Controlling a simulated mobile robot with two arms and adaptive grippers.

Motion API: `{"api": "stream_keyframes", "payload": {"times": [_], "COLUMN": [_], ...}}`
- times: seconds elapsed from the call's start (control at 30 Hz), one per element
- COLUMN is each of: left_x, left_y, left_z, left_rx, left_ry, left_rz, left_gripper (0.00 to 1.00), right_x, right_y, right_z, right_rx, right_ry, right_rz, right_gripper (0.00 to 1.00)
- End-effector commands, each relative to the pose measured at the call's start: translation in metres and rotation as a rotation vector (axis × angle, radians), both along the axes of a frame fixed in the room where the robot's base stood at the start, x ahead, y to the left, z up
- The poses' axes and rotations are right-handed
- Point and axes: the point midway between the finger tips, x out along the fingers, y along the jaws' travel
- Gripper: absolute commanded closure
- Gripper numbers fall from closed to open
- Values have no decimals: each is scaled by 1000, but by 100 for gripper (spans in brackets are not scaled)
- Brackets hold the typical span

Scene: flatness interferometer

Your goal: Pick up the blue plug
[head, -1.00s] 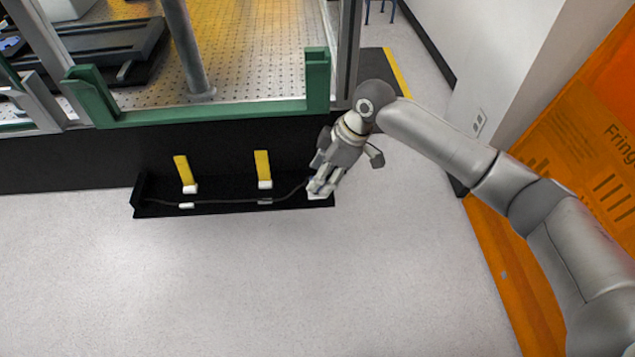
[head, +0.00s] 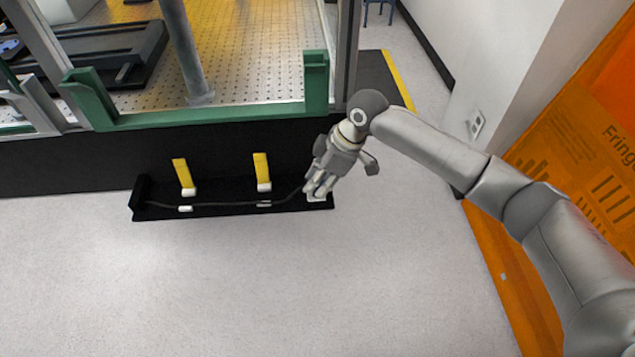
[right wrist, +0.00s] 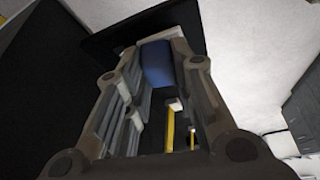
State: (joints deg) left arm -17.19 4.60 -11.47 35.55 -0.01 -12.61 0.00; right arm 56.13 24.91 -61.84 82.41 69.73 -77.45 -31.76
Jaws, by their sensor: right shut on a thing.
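The blue plug (right wrist: 157,64) shows in the right wrist view between the fingers of my right gripper (head: 316,190). The fingers are shut on it from both sides. In the head view the gripper hides the plug, at the right end of the black shelf (head: 230,205). A white piece (head: 317,198) shows just below the fingertips there. A dark cable (head: 225,203) runs along the shelf to the gripper. I cannot tell whether the plug is clear of the white piece. My left gripper is not in view.
Two yellow strips, a left one (head: 183,173) and a right one (head: 261,168), stand with white clips on the shelf. A green frame (head: 210,114) and a metal post (head: 184,50) are above. An orange panel (head: 570,190) stands at right. The floor in front is clear.

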Motion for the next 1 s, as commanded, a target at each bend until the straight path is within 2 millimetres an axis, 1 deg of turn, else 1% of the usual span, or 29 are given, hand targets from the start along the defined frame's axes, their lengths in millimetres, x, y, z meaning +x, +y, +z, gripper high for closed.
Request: {"api": "stream_keyframes", "payload": {"times": [0.17,0.27,0.37,0.47,0.57,0.7,0.77,0.9,1.0], "left_x": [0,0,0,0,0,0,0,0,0], "left_y": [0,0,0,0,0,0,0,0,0], "left_z": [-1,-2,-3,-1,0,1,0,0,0], "left_rx": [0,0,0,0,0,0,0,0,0], "left_ry": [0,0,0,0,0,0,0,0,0], "left_rz": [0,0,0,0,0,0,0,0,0], "left_gripper": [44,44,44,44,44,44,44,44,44], "right_x": [1,1,1,-11,-25,-52,-67,-96,-112], "right_y": [0,0,0,1,2,4,5,8,9], "right_z": [7,17,33,46,63,96,98,111,119], "right_rx": [2,0,2,1,2,2,1,1,2], "right_ry": [-3,-3,-4,-3,-4,-7,-2,-3,-2], "right_rz": [0,1,0,3,4,5,5,3,2], "right_gripper": [100,100,100,100,100,100,100,100,100]}}
